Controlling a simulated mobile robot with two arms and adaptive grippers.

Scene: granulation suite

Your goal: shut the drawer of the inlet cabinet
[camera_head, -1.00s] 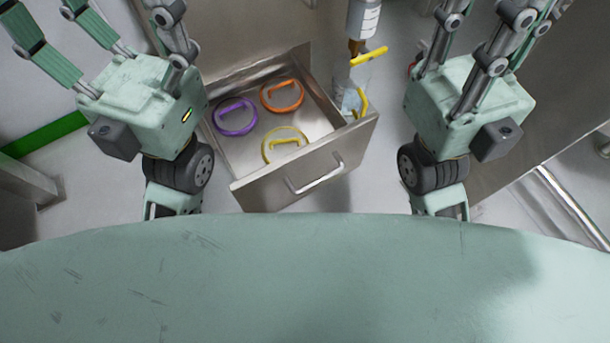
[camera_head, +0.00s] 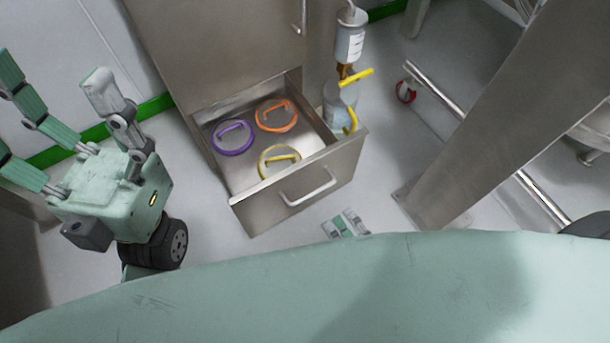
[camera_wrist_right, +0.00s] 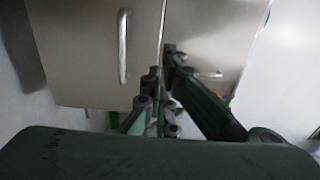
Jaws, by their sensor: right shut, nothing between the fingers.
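The inlet cabinet (camera_head: 205,50) is grey metal. Its drawer (camera_head: 250,213) stands pulled out, with a bar handle (camera_head: 308,187) on the front. Purple, orange and yellow rings lie inside it. My left gripper (camera_head: 60,85) is left of the cabinet, fingers spread, one finger partly cut off.
A clear container with yellow parts (camera_head: 342,110) stands beside the drawer's right side, under a grey canister (camera_head: 350,40). A broad metal post (camera_head: 500,110) and a pipe frame with a red-wheeled caster (camera_head: 405,91) are at right.

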